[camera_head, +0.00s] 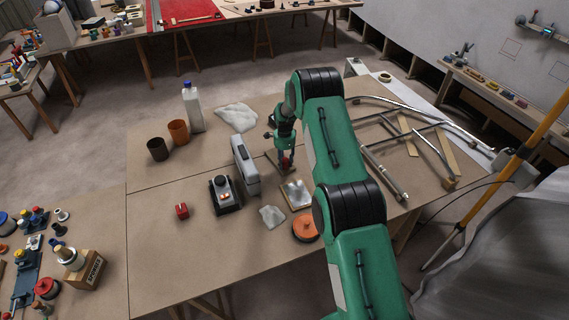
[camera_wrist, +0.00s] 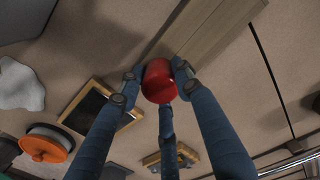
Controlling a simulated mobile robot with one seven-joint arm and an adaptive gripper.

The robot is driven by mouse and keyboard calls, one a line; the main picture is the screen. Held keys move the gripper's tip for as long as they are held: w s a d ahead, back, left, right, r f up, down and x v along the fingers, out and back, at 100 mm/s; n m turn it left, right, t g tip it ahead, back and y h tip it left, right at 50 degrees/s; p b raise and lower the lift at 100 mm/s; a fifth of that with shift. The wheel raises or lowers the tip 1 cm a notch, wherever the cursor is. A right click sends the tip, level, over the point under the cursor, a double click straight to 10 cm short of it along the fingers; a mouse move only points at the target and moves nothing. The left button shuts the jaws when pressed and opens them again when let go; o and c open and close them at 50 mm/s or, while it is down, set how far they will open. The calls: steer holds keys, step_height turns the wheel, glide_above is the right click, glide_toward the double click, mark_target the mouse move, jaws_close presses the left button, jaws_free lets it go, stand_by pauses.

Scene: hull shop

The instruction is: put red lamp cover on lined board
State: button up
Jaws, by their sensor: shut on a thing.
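The red lamp cover (camera_wrist: 158,82) is between the fingers of my gripper (camera_wrist: 160,75) in the wrist view. The fingers are shut on its sides. In the head view my gripper (camera_head: 287,163) is over the table just right of the white upright case, and only a bit of red shows there. The lined board (camera_wrist: 212,28), a pale wooden strip with lengthwise lines, runs to the top right of the wrist view. The cover overlaps the board's near end in that picture. I cannot tell whether it touches the board or hangs above it.
A white upright case (camera_head: 246,166) stands close left of my gripper. A wood-framed tray (camera_head: 296,194) and an orange round lid (camera_head: 305,229) lie nearer. A metal tube frame (camera_head: 400,150) lies right. A small red item (camera_head: 181,210) sits left, with bare table around it.

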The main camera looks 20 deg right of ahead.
mark_target(284, 160)
steer(key=shift+f, duration=0.25)
steer(key=shift+f, duration=0.15)
steer(key=o, duration=1)
steer(key=shift+c, duration=0.2)
step_height(284, 160, up, 12)
steer(key=shift+r, duration=0.25)
stand_by(0.5)
